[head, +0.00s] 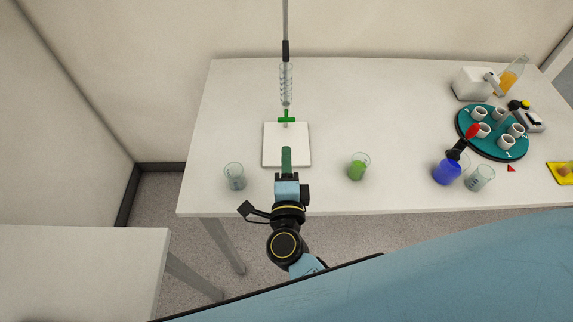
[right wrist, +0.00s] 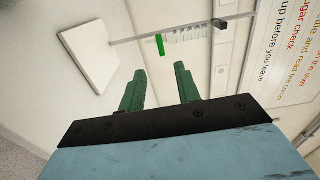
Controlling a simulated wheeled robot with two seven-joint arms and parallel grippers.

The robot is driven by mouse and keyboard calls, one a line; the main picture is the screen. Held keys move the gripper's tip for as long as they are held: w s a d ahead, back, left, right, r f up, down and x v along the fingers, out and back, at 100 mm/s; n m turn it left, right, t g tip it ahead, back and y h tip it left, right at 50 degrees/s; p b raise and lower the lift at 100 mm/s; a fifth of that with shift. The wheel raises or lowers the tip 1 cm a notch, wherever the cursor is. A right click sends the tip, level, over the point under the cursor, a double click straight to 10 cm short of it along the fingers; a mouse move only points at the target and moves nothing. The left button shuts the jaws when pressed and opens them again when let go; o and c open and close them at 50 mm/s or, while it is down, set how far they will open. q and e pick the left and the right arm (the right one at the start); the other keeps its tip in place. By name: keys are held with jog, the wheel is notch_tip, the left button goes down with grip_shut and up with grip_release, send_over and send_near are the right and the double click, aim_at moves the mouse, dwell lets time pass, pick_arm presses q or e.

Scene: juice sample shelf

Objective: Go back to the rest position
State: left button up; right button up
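My right gripper (head: 286,152) is in the head view, over the front edge of the white burette stand base (head: 300,150). In the right wrist view its two green fingers (right wrist: 159,82) are apart with nothing between them, so it is open and empty. Beyond the fingers is a clear graduated burette (head: 286,85) with a green stopcock (head: 286,119); the burette also shows in the right wrist view (right wrist: 190,35), apart from the fingers. My left gripper is in neither view.
An empty beaker (head: 235,176) stands left of my gripper, and a beaker with green liquid (head: 357,170) stands right. A second table (head: 90,270) is at lower left.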

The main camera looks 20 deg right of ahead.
jog(key=shift+s, duration=0.2)
jog(key=shift+a+r, duration=0.1)
dwell(0.4)
